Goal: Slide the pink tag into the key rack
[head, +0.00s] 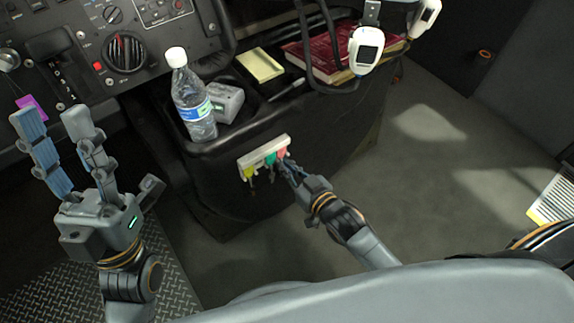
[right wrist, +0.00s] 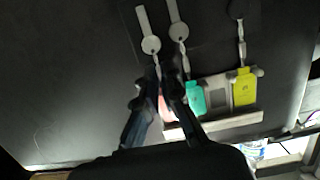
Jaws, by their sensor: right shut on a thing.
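The key rack (head: 263,151) is a pale bar on the dark console side, also seen in the right wrist view (right wrist: 216,124). A yellow tag (head: 249,172) and a green tag (head: 270,159) sit in it, with keys hanging from them. My right gripper (head: 287,163) is shut on the pink tag (head: 282,153) at the rack's right end. In the right wrist view, the right gripper (right wrist: 167,88) partly hides the pink tag (right wrist: 163,108), beside the green tag; whether it is fully seated cannot be told. My left gripper (head: 53,120) is open and empty near the dashboard.
A water bottle (head: 192,100) and a grey box (head: 226,102) stand in the console tray above the rack. A yellow notepad (head: 261,65) and a red book (head: 318,52) lie behind. A purple piece (head: 35,106) is by the left fingertips.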

